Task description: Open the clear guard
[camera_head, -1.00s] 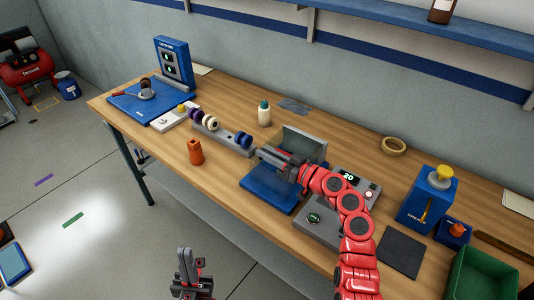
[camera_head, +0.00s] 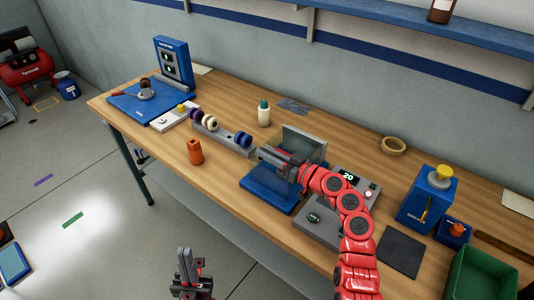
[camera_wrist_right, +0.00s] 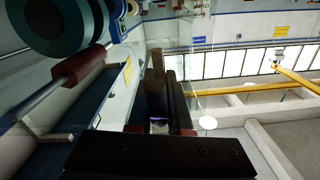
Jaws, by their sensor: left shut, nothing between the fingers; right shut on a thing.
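The clear guard (camera_head: 305,144) is a see-through grey-green panel on the blue-based test fixture (camera_head: 270,187) in the middle of the bench. My right gripper (camera_head: 266,152) is at the guard's left front side, with its fingers pointing left. In the right wrist view the dark fingers (camera_wrist_right: 165,100) are closed together at the guard's edge, and a see-through panel (camera_wrist_right: 185,45) rises beside them. The exact grip point is mostly hidden. My left gripper (camera_head: 185,258) is shut and empty, upright in front of the bench, well away from the guard.
Left of the fixture are a rack with rollers (camera_head: 222,134), an orange bottle (camera_head: 195,152) and a white bottle (camera_head: 264,113). A control box with a display (camera_head: 349,179), a blue box with a yellow knob (camera_head: 427,203) and a green bin (camera_head: 480,275) stand to the right.

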